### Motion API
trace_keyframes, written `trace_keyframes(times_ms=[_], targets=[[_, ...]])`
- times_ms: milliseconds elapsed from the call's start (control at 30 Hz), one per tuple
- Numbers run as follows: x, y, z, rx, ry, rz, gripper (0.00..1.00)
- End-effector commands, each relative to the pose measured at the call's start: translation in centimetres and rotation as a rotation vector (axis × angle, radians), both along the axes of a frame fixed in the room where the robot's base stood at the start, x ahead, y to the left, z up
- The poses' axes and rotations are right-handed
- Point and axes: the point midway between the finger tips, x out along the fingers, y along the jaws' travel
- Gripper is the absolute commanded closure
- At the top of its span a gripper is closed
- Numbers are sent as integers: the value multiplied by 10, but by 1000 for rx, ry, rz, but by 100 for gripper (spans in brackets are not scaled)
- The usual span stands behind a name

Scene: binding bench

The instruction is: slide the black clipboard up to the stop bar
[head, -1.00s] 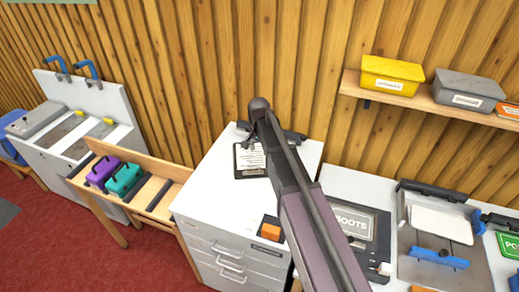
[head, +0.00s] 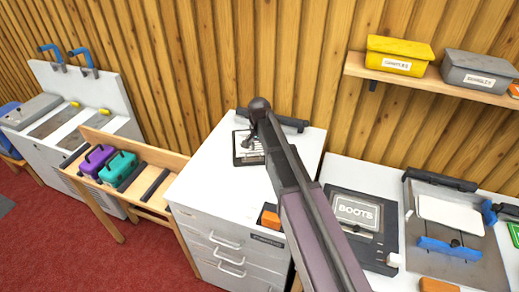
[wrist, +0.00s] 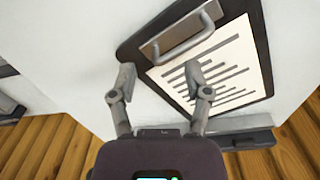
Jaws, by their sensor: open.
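The black clipboard (head: 240,159) with a white printed sheet lies flat on the white cabinet top. It fills much of the wrist view (wrist: 262,28), with its grey metal handle (wrist: 182,38) at the top. The dark stop bar (head: 291,123) runs along the cabinet's back edge, by the wooden wall, and shows in the wrist view (wrist: 240,138). The clipboard is close to it; I cannot tell if they touch. My gripper (wrist: 160,76) is open and empty. Its right fingertip shows over the sheet, the left one beside the board's edge. My arm hides part of the scene.
An orange block (head: 270,217) in a dark holder sits at the cabinet's front edge. A bench to the right carries a black BOOTS case (head: 358,222) and a grey jig. A wooden rack (head: 160,150) with purple and teal boxes stands left. A shelf (head: 430,78) hangs above right.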

Motion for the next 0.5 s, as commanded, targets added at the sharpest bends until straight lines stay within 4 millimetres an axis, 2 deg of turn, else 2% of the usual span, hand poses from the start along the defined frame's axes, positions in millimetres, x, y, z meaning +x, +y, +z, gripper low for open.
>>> trace_keyframes(times_ms=[33,200,500], targets=[[0,0,-8,0,0,0,37],[0,0,-19,0,0,0,37],[0,0,-27,0,0,-1,37]])
